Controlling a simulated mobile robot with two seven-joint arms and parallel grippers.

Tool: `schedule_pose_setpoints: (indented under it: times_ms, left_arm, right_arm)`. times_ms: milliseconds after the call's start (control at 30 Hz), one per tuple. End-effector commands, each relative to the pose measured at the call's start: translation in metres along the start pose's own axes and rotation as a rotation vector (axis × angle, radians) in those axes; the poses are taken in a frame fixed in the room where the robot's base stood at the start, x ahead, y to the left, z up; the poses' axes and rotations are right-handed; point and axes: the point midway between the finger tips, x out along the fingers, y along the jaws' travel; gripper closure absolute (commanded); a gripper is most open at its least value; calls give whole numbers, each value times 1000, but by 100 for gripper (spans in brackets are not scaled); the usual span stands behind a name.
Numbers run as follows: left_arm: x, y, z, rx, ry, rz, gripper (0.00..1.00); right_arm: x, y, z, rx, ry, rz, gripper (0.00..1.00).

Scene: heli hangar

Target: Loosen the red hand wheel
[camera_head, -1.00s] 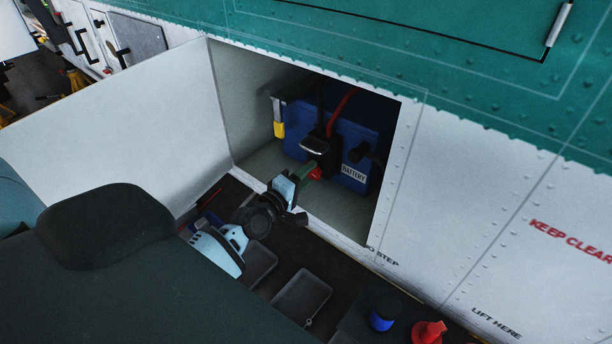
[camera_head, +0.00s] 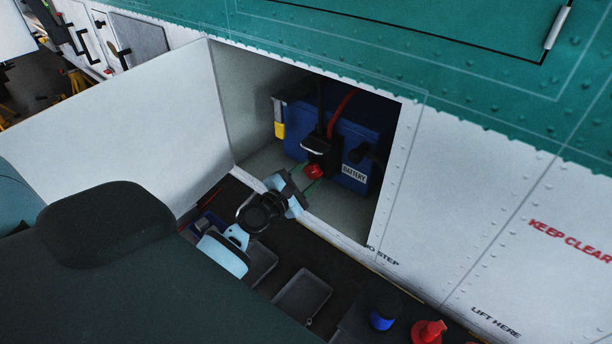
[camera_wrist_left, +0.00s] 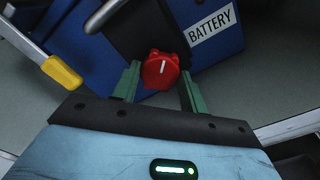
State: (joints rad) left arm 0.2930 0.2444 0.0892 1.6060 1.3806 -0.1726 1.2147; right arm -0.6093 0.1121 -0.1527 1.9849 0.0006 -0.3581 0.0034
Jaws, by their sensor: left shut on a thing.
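The red hand wheel (camera_head: 313,171) is a small lobed knob with a white mark, on the front of a black connector (camera_head: 319,150) at the blue battery (camera_head: 356,141). My left gripper (camera_head: 306,179) reaches into the open bay from the lower left. In the left wrist view, its green fingers stand on both sides of the red hand wheel (camera_wrist_left: 160,70) and are shut on it. The white mark is nearly upright there. My right gripper is not in view.
The bay's white door (camera_head: 120,125) stands open at left. A yellow-ended handle (camera_head: 279,130) is at the battery's left and a red cable (camera_head: 343,105) rises behind the connector. Below are grey trays (camera_head: 302,296), a blue-and-black item (camera_head: 383,315) and a red cone-like item (camera_head: 429,332).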

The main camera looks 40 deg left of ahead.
Motion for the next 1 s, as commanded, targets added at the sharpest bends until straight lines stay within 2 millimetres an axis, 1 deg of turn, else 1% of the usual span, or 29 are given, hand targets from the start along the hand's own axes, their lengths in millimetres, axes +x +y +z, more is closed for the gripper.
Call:
schedule_pose_setpoints:
  times_ms: [300, 600, 800, 1000]
  left_arm:
    - [1, 1, 3, -303, -4, 1, 80]
    - [1, 2, 4, -562, -5, 1, 80]
    - [1, 2, 3, -689, -5, 1, 80]
    - [0, 1, 2, -770, -3, 0, 80]
  right_arm:
    - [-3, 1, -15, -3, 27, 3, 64]
    - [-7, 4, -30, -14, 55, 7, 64]
    - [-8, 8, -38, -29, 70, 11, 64]
    - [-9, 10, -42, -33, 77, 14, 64]
